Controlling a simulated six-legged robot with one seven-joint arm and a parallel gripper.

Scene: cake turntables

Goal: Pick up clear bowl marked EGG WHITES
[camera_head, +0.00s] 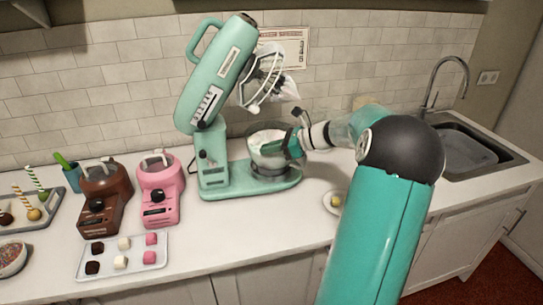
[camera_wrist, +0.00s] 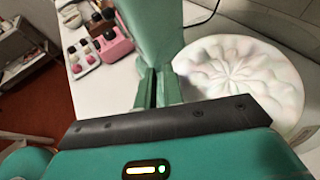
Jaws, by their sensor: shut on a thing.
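My gripper (camera_head: 294,146) is at the right rim of the mixer bowl (camera_head: 266,163), which sits on the base of the teal stand mixer (camera_head: 214,178). The bowl holds a white, whipped-looking mass. In the wrist view, my gripper's two fingers (camera_wrist: 159,88) are close together at the left edge of the round white mass (camera_wrist: 243,75). They are shut on the bowl's edge, though the exact contact is hard to see. No EGG WHITES label is readable. Something pale and translucent (camera_head: 340,129) shows beside my arm, too hidden to identify.
The mixer head is tilted up with its whisk (camera_head: 265,80) above the bowl. Brown (camera_head: 104,200) and pink (camera_head: 160,192) machines stand to the left, behind a tray of small cubes (camera_head: 124,258). A sink (camera_head: 465,150) is at the right. Counter front is partly clear.

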